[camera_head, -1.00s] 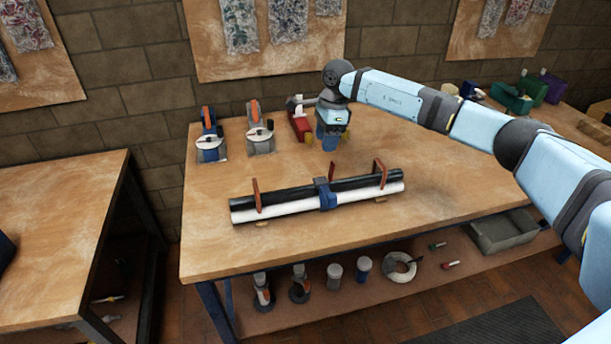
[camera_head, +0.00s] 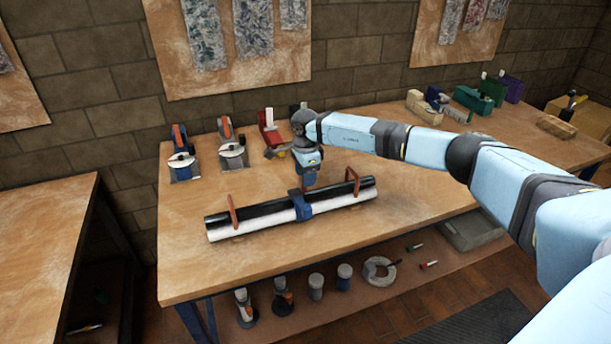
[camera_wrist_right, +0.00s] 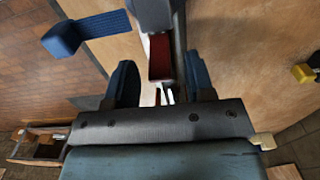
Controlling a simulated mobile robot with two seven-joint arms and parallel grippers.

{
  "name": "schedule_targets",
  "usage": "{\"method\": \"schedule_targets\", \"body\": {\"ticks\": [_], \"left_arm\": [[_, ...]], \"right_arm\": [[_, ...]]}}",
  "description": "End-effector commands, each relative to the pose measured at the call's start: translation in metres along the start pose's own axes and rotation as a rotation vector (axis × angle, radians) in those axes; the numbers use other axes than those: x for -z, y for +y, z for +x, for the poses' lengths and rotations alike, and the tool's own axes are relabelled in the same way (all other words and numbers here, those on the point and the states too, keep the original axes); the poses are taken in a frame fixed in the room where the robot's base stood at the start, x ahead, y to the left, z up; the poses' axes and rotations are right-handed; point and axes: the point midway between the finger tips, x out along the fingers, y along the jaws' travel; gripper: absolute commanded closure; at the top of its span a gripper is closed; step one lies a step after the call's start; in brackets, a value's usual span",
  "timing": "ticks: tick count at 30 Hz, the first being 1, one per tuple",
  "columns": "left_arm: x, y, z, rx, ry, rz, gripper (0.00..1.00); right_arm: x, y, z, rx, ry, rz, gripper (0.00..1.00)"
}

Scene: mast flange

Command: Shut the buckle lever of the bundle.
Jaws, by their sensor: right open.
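The bundle (camera_head: 335,199) is a black tube and a white tube lying together on the bench, with a blue strap and buckle (camera_head: 301,206) around the middle. My right gripper (camera_head: 308,184) is open, pointing down just behind the buckle. In the right wrist view its two blue fingers (camera_wrist_right: 159,68) stand apart, with a dark red piece (camera_wrist_right: 160,57) seen between them. I cannot tell for sure whether this is the buckle lever, or whether a finger touches it. A blue strap-like piece (camera_wrist_right: 82,34) shows at upper left there. My left gripper is not in view.
Two brown upright brackets, left (camera_head: 233,213) and right (camera_head: 353,181), stand at the bundle. Two tape dispensers (camera_head: 182,162) and a red tool (camera_head: 270,133) stand at the back. Boxes (camera_head: 480,98) stand back right. The bench top (camera_head: 190,270) in front is clear.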

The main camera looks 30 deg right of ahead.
Motion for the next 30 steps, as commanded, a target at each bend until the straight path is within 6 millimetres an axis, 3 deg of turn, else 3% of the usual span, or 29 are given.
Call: {"method": "schedule_targets", "body": {"ticks": [12, 18, 19, 30], "left_arm": [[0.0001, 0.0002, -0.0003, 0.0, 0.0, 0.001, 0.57], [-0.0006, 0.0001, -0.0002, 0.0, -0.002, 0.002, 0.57], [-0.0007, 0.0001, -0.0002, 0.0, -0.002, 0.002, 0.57], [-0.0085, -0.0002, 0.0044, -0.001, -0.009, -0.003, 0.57]], "right_arm": [[0.0004, 0.0, 0.0092, 0.0, 0.0, 0.001, 0.51], [0.0002, 0.0, 0.0089, 0.0, 0.0, 0.0, 0.97], [0.0002, 0.0, 0.0089, 0.0, 0.0, 0.0, 1.0], [0.0036, -0.0001, 0.0116, 0.001, -0.056, 0.001, 1.0]]}}
